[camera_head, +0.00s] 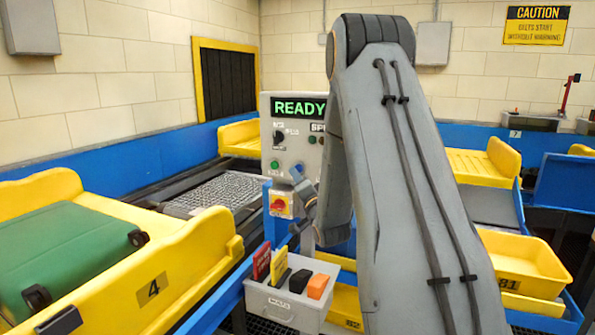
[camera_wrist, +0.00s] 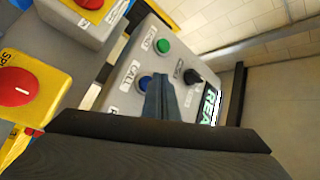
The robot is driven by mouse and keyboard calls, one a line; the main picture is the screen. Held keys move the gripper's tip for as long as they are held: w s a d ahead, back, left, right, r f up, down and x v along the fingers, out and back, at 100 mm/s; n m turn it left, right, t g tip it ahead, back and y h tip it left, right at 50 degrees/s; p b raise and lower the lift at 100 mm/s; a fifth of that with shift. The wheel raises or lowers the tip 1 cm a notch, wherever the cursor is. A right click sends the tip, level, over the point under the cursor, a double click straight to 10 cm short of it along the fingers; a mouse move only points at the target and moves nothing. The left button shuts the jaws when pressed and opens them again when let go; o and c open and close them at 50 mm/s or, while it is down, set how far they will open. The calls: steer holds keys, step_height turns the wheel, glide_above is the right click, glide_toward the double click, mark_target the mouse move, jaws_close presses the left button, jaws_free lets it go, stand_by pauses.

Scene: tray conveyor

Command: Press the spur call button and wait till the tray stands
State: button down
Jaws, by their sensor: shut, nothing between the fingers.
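The grey control panel (camera_head: 291,105) stands in the middle of the head view, its screen showing READY in green. In the wrist view the panel appears turned on its side. There a blue button (camera_wrist: 145,82) sits by the word CALL, with a green button (camera_wrist: 162,46) and a black knob (camera_wrist: 191,76) near it. My gripper (camera_wrist: 160,98) is shut and empty, its tips right beside the blue button and partly over the panel. I cannot tell whether they touch it. In the head view my gripper (camera_head: 298,177) is at the panel's lower right.
A red stop button (camera_head: 278,205) on yellow sits below the panel. A grey bin (camera_head: 282,300) with cards and blocks stands in front. Yellow tray 4 (camera_head: 150,290) holds a green suitcase (camera_head: 75,255) at left. An empty-looking mesh belt (camera_head: 218,191) lies behind. Tray 81 (camera_head: 530,265) is at right.

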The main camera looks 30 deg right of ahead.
steer(key=shift+w+d, duration=0.1)
steer(key=shift+w, duration=0.05)
steer(key=shift+w+d, duration=0.15)
steer(key=shift+d, duration=0.1)
